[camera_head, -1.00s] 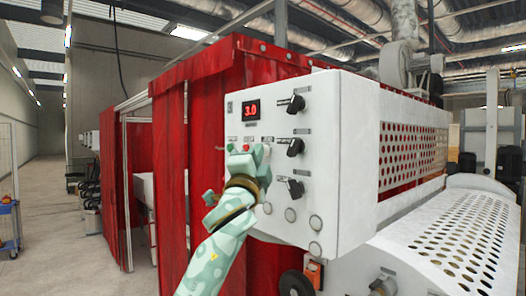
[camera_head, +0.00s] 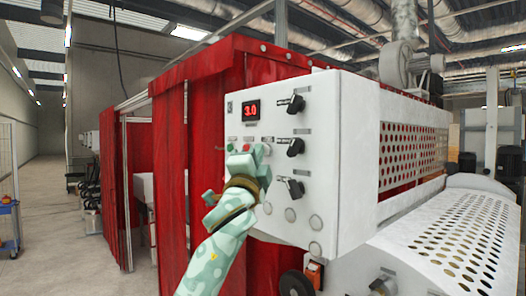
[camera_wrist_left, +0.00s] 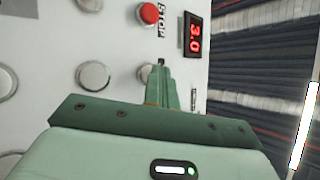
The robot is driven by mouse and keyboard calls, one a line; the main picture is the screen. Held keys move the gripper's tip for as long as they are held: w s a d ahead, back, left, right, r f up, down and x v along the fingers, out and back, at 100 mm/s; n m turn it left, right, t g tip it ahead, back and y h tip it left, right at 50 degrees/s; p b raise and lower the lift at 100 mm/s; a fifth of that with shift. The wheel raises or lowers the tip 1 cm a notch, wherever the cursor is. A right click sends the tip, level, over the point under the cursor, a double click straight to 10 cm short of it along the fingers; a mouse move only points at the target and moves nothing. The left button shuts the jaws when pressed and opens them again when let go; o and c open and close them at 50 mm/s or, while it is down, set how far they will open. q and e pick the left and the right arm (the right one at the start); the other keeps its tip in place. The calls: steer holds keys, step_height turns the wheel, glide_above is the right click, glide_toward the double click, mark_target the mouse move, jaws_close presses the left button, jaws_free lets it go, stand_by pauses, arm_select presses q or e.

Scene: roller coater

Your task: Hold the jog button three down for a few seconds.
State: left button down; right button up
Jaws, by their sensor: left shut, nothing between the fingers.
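The white control panel (camera_head: 340,150) carries a red 3.0 display (camera_head: 251,110), which also shows in the wrist view (camera_wrist_left: 193,37). My left gripper (camera_head: 261,151) is shut and empty, in front of the panel's left part below the display. In the wrist view its fingertips (camera_wrist_left: 161,68) lie close to the panel, beside a partly hidden round pale button (camera_wrist_left: 144,74). I cannot tell whether they touch it. Another round pale button (camera_wrist_left: 92,75) is clear of the fingers. I cannot read which button is jog three. My right gripper is out of view.
A red STOP button (camera_wrist_left: 149,14) is near the fingertips. Black rotary switches (camera_head: 295,147) stick out right of the gripper. Round pale discs (camera_head: 290,214) line the lower panel. A red curtain (camera_head: 205,160) hangs behind on the left. Open floor (camera_head: 50,225) lies further left.

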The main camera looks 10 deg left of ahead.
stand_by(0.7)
arm_select(q)
steer(key=shift+s+a+p, duration=0.5)
steer(key=shift+s, duration=0.15)
steer(key=s+a+p, duration=0.1)
steer(key=s, duration=0.1)
steer(key=s+a+p, duration=0.1)
steer(key=s+a, duration=0.1)
stand_by(0.3)
